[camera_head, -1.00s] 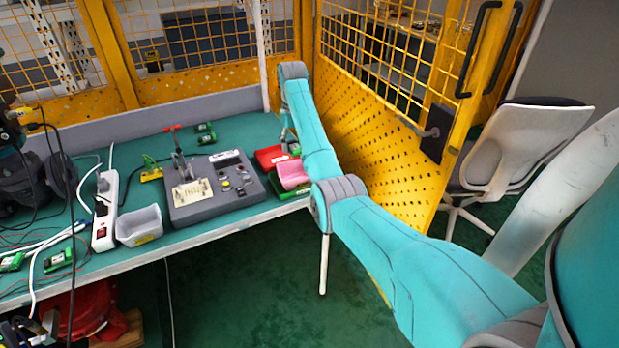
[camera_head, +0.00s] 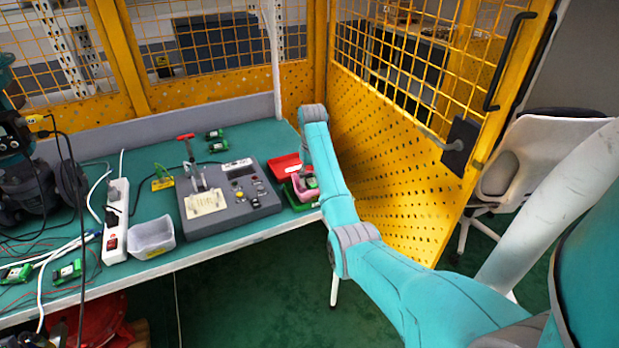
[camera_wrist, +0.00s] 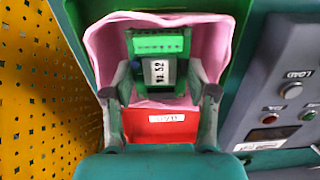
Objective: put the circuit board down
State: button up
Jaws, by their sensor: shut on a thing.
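The green circuit board (camera_wrist: 158,62) with a white label lies between my gripper's (camera_wrist: 160,82) two fingertips in the wrist view. My gripper is shut on it. The board is inside the outline of the pink bin (camera_wrist: 106,45); whether it touches the bin's floor, I cannot tell. In the head view the pink bin (camera_head: 303,192) is partly covered by my arm, and a bit of green shows in it. My gripper is mostly hidden there behind my arm.
A red bin (camera_head: 286,165) stands behind the pink one, and a green bin (camera_head: 295,204) is around its near side. The grey control box (camera_head: 232,208) is close on the left. A yellow mesh fence (camera_head: 385,160) rises on the right. More boards (camera_head: 214,134) lie at the back.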

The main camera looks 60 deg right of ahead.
jog(key=shift+f, duration=0.6)
jog(key=o, duration=1.1)
jog(key=shift+o, duration=0.2)
